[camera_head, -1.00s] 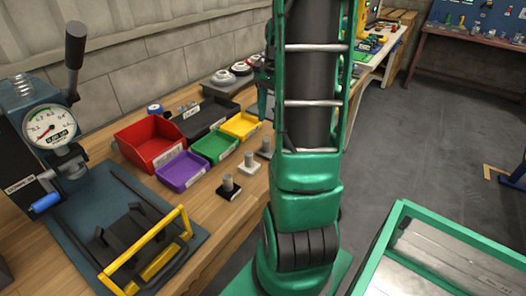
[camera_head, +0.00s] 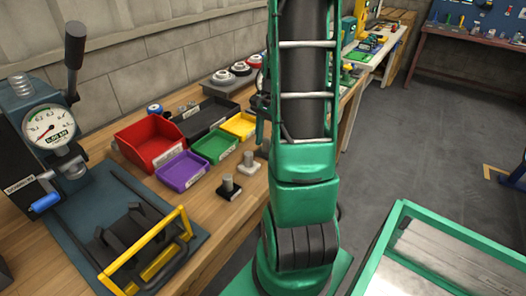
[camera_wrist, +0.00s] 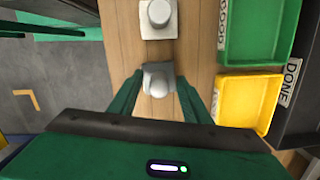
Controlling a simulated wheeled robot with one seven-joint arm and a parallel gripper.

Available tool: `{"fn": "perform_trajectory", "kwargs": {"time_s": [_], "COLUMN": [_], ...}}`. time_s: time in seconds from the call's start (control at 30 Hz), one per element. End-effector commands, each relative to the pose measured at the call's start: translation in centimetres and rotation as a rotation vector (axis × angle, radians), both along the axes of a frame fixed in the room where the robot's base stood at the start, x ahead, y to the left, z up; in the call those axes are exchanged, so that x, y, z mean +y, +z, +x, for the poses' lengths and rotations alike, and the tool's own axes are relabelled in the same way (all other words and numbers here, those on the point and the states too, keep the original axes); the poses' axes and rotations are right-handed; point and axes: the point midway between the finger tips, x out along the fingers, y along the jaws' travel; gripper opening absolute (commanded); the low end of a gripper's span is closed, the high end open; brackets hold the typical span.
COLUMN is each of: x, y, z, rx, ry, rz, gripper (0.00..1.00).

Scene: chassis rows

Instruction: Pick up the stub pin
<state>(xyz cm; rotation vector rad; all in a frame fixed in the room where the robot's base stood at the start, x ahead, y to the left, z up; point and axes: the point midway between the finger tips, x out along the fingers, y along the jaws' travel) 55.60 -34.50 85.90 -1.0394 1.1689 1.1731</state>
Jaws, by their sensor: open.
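In the wrist view a short grey pin (camera_wrist: 158,79) with a rounded block-like shape stands on the wooden bench. My gripper (camera_wrist: 159,82) is open, with one green finger on each side of this pin; contact cannot be told. A second pin (camera_wrist: 159,13) on a white square base stands farther up in that view. The head view shows the white-based pin (camera_head: 248,161) and another grey pin on a black base (camera_head: 229,186). My arm hides the gripper and the pin between its fingers there. No label shows which one is the stub pin.
A green bin (camera_wrist: 228,55) and a yellow bin (camera_wrist: 222,104) stand close on the right in the wrist view. Purple (camera_head: 181,184) and red (camera_head: 122,146) bins and a press with a gauge (camera_head: 50,128) are on the bench (camera_head: 222,214).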

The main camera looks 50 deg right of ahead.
Motion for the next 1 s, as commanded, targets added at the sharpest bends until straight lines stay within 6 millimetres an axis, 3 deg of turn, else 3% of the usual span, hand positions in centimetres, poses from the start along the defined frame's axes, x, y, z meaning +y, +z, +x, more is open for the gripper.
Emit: {"fn": "perform_trajectory", "kwargs": {"time_s": [0.07,0.1,0.27,0.67,0.77,0.93,1.0], "x": [0.0,0.0,0.0,-0.1,-0.1,-0.1,1.4], "y": [0.0,0.0,0.0,0.4,1.4,4.6,5.1], "z": [0.0,0.0,0.0,0.0,0.0,0.1,-0.4], "rx": [0.000,0.000,0.000,-0.002,-0.002,-0.006,-0.003], "ry": [0.000,0.000,0.000,0.000,0.000,0.000,0.004], "rz": [0.000,0.000,0.000,-0.001,-0.001,-0.005,-0.001], "gripper": [0.44,0.39,0.01,0.00,0.00,0.00,0.00]}}
